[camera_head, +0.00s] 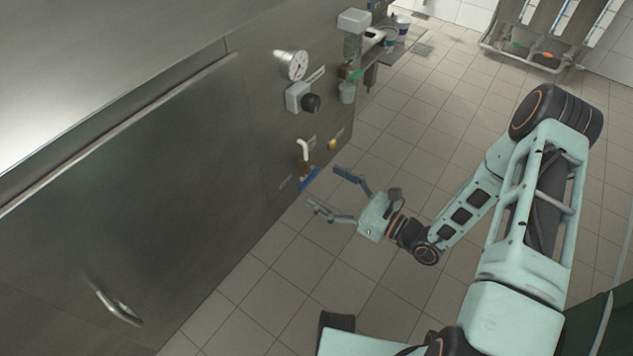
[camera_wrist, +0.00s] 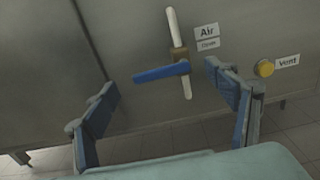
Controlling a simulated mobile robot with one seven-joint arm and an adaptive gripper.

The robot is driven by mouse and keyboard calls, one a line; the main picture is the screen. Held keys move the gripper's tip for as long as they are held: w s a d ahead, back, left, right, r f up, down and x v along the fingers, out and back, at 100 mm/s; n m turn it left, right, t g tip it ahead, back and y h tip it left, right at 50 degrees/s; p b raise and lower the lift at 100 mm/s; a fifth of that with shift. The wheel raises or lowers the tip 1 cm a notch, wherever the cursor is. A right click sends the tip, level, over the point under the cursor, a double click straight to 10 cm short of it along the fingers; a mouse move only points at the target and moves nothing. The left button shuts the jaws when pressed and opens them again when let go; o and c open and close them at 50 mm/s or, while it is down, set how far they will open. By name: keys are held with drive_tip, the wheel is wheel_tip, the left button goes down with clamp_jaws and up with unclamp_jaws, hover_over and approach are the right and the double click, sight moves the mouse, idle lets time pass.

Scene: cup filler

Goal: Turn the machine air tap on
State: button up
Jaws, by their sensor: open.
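The air tap has a blue lever handle (camera_wrist: 162,72) on a brass valve body, fitted to a white vertical pipe (camera_wrist: 172,26). In the wrist view the lever points left, crosswise to the pipe, beside a label reading "Air" (camera_wrist: 207,31). In the head view the blue lever (camera_head: 309,179) shows low on the steel machine's front. My gripper (camera_head: 322,189) is open and empty, with its fingers toward the tap. In the wrist view the lever appears between the two spread fingers (camera_wrist: 165,98); no contact is visible.
A yellow knob (camera_wrist: 264,68) labelled "Vent" (camera_wrist: 287,61) sits to the right of the tap. Above the tap in the head view are a gauge (camera_head: 297,65) and a black knob (camera_head: 311,103). A door handle (camera_head: 119,307) is lower left.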

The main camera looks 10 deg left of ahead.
sight(311, 178)
drive_tip(key=shift+x, duration=1.5)
drive_tip(key=shift+c, duration=0.3)
drive_tip(key=c, duration=1.6)
drive_tip(key=shift+r, duration=0.15)
drive_tip(key=shift+w+d+r+m+p, duration=0.4)
drive_tip(key=shift+m+p, duration=0.9)
drive_tip(key=shift+m, duration=1.65)
drive_tip(key=shift+w+d+r+m+p, duration=0.1)
drive_tip(key=shift+w+r+m+p, duration=0.25)
drive_tip(key=shift+w+m+p, duration=1.7)
drive_tip(key=shift+s+d+r+m+p, duration=0.3)
drive_tip(key=shift+s+r+m+p, duration=0.25)
drive_tip(key=shift+m, duration=3.35)
drive_tip(key=shift+f, duration=0.15)
